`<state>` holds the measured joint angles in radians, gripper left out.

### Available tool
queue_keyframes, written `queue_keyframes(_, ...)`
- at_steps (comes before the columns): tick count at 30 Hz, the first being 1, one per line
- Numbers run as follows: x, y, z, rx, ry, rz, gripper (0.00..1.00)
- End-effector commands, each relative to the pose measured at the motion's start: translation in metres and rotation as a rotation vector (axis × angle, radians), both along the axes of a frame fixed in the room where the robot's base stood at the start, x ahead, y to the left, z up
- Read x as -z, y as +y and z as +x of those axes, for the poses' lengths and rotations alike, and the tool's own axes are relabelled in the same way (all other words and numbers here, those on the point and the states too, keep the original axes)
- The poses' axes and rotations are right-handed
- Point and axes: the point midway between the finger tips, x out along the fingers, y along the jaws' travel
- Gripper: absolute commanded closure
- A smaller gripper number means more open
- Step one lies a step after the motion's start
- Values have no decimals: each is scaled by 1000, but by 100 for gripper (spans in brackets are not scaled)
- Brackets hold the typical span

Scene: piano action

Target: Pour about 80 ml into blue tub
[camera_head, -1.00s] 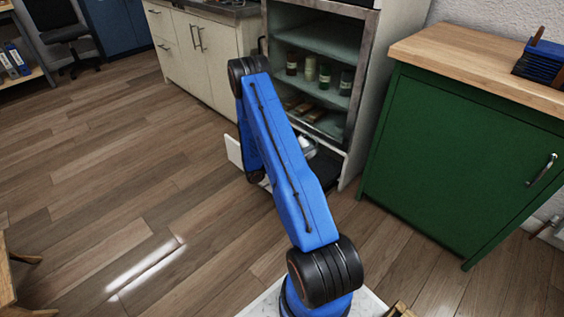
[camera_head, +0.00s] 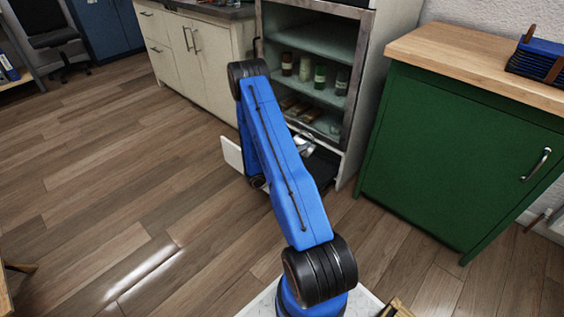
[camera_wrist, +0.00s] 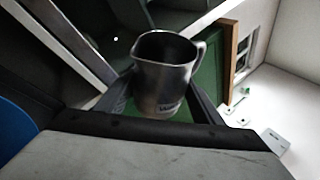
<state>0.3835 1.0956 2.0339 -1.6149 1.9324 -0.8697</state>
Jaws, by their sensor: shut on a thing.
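A grey metal jug (camera_wrist: 166,76) with a spout and a handle at its upper right sits between the two fingers of my gripper (camera_wrist: 160,98) in the wrist view. My gripper is shut on it. The jug's mouth is open towards the camera; I cannot tell what liquid is inside. In the head view my blue arm reaches towards the open shelf unit, and the gripper end is mostly hidden behind it. I cannot make out a blue tub in either view.
The open shelf unit (camera_head: 361,115) holds several dark jars (camera_head: 320,76). A green cabinet (camera_head: 450,160) with a wooden top stands at right, with a blue rack (camera_head: 540,59) on it. Cream cupboards (camera_head: 207,50) stand behind. The wooden floor (camera_head: 110,170) at left is clear.

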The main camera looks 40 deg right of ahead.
Motion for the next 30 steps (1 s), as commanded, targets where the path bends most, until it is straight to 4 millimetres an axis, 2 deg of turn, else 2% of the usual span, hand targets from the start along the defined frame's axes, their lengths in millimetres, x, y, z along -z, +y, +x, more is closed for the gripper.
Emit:
queue_keyframes(12,-6,-8,-6,1,77,-26,71)
queue_keyframes(30,-8,-12,-11,0,101,-35,71)
